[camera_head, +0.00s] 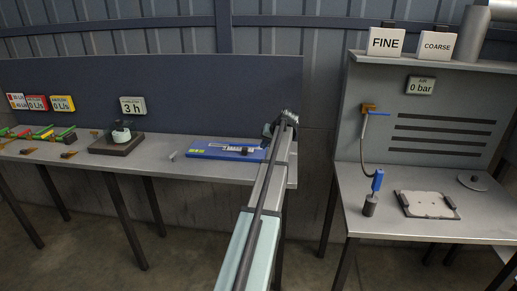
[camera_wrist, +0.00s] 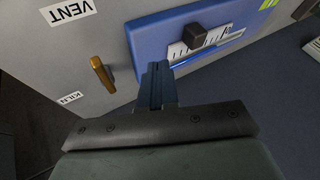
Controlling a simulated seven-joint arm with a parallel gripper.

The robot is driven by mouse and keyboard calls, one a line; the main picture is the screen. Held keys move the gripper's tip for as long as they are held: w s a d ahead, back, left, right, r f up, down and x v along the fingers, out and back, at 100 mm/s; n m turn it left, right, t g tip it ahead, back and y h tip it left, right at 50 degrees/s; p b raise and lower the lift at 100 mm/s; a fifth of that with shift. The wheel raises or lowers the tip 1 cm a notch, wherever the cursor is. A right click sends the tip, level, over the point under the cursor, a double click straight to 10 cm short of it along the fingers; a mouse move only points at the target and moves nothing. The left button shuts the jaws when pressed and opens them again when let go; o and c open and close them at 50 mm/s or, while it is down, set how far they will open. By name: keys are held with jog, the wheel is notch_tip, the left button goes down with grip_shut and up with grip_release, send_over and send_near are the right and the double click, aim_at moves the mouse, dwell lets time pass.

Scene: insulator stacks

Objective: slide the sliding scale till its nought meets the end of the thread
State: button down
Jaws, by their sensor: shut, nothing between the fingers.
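The blue board (camera_head: 205,155) lies on the left bench in the head view. A white sliding scale with dark marks (camera_wrist: 212,47) sits on it in the wrist view, with a dark square knob (camera_wrist: 194,36) standing on it. My gripper (camera_wrist: 157,70) is shut and empty. In the wrist view its fingertips are close to the board's edge and just short of the scale and knob; I cannot tell their height above it. The thread and the scale's nought are too small or hidden to make out. My arm covers the board's right end in the head view.
A brown lever (camera_wrist: 103,75) lies on the bench beside the board, between the labels VENT (camera_wrist: 68,12) and KILN (camera_wrist: 71,98). A dark block with a round device (camera_head: 118,142) stands further left. The right bench (camera_head: 370,235) stands apart, across a gap.

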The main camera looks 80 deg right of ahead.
jog(key=v, duration=0.5)
jog(key=w+a+f+n+g+y, duration=0.1)
jog(key=w+a+n, duration=0.15)
jog(key=w, duration=1.55)
jog(key=w+a+f+n+g+y, duration=0.1)
jog(key=w+a+n, duration=0.15)
jog(key=w, duration=1.55)
jog(key=m+g+h, duration=0.2)
jog(key=m+g, duration=0.5)
jog(key=g, duration=0.3)
send_near(237, 149)
jog(key=f, duration=0.1)
jog(key=s+f, duration=0.1)
jog(key=f, duration=0.2)
jog(key=shift+s+a, duration=0.1)
jog(key=shift+s, duration=0.25)
jog(key=shift+s+a+r, duration=0.1)
jog(key=shift+s+r, duration=0.1)
jog(key=shift+s, duration=1.7)
